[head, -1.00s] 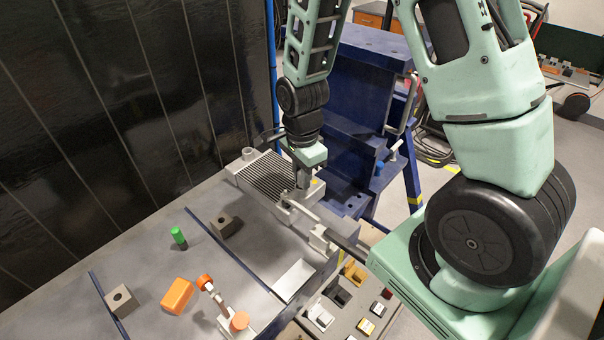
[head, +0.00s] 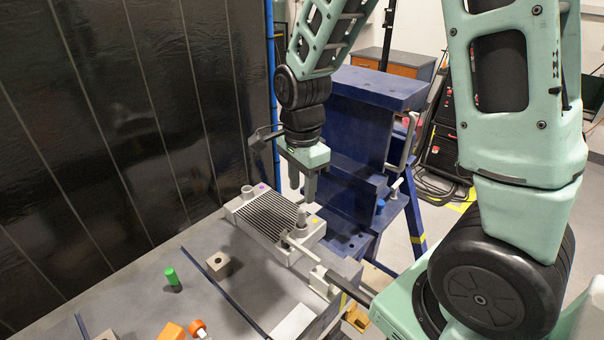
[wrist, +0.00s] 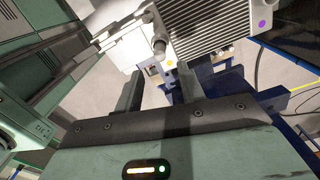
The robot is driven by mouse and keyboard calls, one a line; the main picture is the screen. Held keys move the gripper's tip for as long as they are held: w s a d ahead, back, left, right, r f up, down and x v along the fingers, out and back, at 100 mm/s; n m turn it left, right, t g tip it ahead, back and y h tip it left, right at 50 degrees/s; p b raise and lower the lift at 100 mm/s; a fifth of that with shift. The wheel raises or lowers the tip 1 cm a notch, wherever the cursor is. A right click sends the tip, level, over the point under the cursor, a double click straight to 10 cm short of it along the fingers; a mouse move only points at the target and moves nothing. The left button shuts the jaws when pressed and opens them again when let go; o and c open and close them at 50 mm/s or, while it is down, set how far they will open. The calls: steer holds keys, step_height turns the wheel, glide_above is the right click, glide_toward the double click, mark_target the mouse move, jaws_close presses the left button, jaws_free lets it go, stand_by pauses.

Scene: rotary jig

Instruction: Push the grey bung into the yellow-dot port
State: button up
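The finned grey block (head: 290,252) lies on the bench, with a yellow dot (head: 316,221) at its right corner and a purple dot (head: 262,187) at its far corner. The grey bung (head: 302,217) stands upright in the port beside the yellow dot; how deep it sits I cannot tell. It also shows in the wrist view (wrist: 158,47), near the yellow dot (wrist: 170,57). My gripper (head: 302,187) is open and empty above the bung, its fingers apart and clear of it.
Another grey cylindrical port (head: 247,192) stands by the purple dot. A green peg (head: 171,275), a grey holed block (head: 218,265) and orange pieces (head: 172,331) lie to the left. A blue stepped stand (head: 352,135) rises close behind my gripper.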

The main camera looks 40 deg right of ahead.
mark_target(302, 209)
steer(key=s+a+r+n, duration=0.2)
steer(key=s+a+n, duration=0.1)
steer(key=a+n, duration=0.25)
steer(key=s+a+r+n, duration=0.3)
steer(key=a+n, duration=0.2)
steer(key=n, duration=0.1)
steer(key=s+a+n, duration=0.7)
steer(key=s+n, duration=0.5)
steer(key=n, duration=0.2)
steer(key=shift+a+f+n+y, duration=0.3)
steer(key=shift+f+n, duration=0.05)
steer(key=shift+f, duration=0.1)
